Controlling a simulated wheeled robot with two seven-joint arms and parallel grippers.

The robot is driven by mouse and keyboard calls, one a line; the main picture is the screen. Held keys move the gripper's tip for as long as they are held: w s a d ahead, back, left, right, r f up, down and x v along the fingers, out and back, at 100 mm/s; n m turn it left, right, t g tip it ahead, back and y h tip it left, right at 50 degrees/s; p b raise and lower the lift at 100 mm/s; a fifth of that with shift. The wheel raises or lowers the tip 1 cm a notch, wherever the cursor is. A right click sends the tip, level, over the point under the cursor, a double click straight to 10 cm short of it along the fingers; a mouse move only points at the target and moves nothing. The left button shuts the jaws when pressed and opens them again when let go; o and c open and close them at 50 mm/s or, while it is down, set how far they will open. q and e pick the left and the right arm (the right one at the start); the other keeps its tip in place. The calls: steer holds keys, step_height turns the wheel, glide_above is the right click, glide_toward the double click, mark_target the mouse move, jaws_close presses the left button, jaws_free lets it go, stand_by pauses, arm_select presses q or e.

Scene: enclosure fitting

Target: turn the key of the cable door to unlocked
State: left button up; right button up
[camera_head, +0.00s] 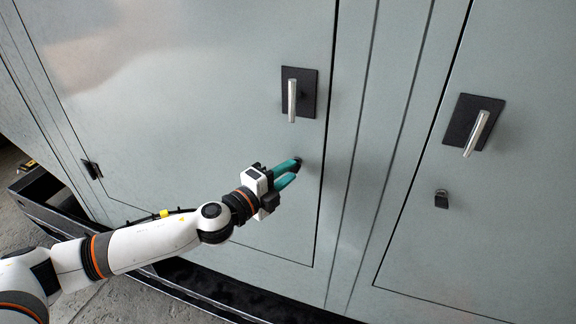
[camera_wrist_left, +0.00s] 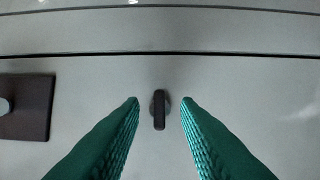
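The key (camera_head: 298,160) on the left grey door is a small dark bar, mostly hidden by my fingertips in the head view. In the left wrist view the key (camera_wrist_left: 159,110) stands lengthwise up the picture on a round grey base. My left gripper (camera_head: 293,169) is open at this door, its teal fingers pointing at the key. In the left wrist view the fingertips (camera_wrist_left: 160,103) lie on either side of the key, with gaps on both sides. I cannot tell how deep they reach. My right gripper is not in view.
A silver handle on a black plate (camera_head: 309,92) sits above the key; the plate also shows in the left wrist view (camera_wrist_left: 38,108). The right door has another handle (camera_head: 477,130) and a dark key or lock (camera_head: 441,199). A black ledge (camera_head: 195,294) runs below.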

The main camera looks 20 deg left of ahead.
arm_select(q)
steer(key=shift+w+d, duration=0.2)
steer(key=shift+w, duration=0.2)
jaws_close()
steer(key=shift+f, duration=0.1)
